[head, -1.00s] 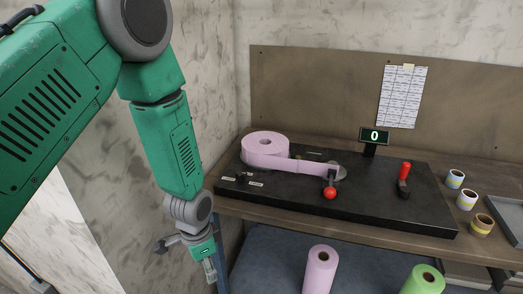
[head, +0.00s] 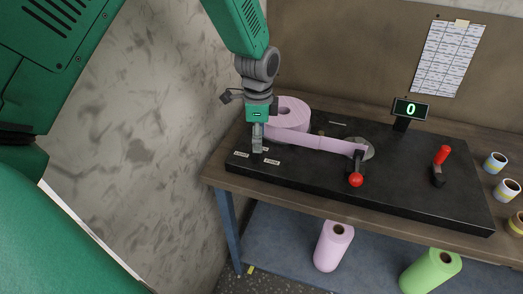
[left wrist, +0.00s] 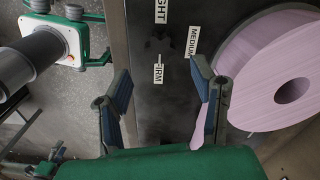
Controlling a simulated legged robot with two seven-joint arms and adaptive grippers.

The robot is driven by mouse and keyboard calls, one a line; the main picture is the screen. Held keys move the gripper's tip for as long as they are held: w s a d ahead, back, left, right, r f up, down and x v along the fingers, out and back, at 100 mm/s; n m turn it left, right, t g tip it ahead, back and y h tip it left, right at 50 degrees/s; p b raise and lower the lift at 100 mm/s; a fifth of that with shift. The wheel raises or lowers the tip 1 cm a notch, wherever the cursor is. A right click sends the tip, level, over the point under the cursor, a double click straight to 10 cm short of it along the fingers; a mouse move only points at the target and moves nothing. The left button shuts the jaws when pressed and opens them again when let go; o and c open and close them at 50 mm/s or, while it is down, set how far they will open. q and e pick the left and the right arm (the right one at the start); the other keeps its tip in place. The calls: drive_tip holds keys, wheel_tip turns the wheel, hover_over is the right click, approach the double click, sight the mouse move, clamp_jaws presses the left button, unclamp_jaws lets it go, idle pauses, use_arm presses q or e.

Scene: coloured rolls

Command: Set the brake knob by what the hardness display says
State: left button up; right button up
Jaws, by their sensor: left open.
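My left gripper (head: 258,147) is over the left end of the black board (head: 300,180), pointing down. In the left wrist view its two fingers (left wrist: 160,75) are apart and empty. A small dark knob (left wrist: 158,42) lies beyond the fingertips, among labels reading FIRM (left wrist: 158,75), MEDIUM (left wrist: 193,42) and a cut-off one ending in GHT (left wrist: 160,12). The gripper hides the knob in the head view. Which label it points at I cannot tell. The display (head: 411,109) reads 0.
A pink roll (head: 290,112) stands close beside the gripper, its strip (head: 325,143) running right. A red-ball lever (head: 356,180) and a red-handled lever (head: 442,156) stand on the board. A printed sheet (head: 448,58) hangs behind. Pink (head: 333,246) and green (head: 430,271) rolls stand below.

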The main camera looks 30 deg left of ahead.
sight(251, 149)
use_arm(q)
drive_tip(key=f, duration=0.1)
drive_tip(key=a+f, duration=0.1)
drive_tip(key=f, duration=0.1)
drive_tip(key=a+f, duration=0.1)
drive_tip(key=f, duration=0.1)
drive_tip(key=shift+s+a, duration=0.1)
drive_tip(key=shift+a, duration=0.1)
drive_tip(key=shift+f, duration=0.25)
drive_tip(key=shift+d+f, duration=0.15)
drive_tip(key=shift+d, duration=0.05)
drive_tip(key=shift+d+r, duration=0.25)
drive_tip(key=shift+d, duration=1)
drive_tip(key=c, duration=0.4)
drive_tip(key=shift+a, duration=0.2)
drive_tip(key=c, duration=0.7)
drive_tip(key=shift+a+f, duration=0.15)
drive_tip(key=shift+a, duration=0.2)
drive_tip(key=shift+c, duration=0.2)
drive_tip(key=shift+s+a+f, duration=0.1)
drive_tip(key=shift+s+a, duration=0.05)
drive_tip(key=shift+a, duration=0.3)
use_arm(e)
drive_tip(key=shift+a+r, duration=0.25)
drive_tip(key=shift+a, duration=0.35)
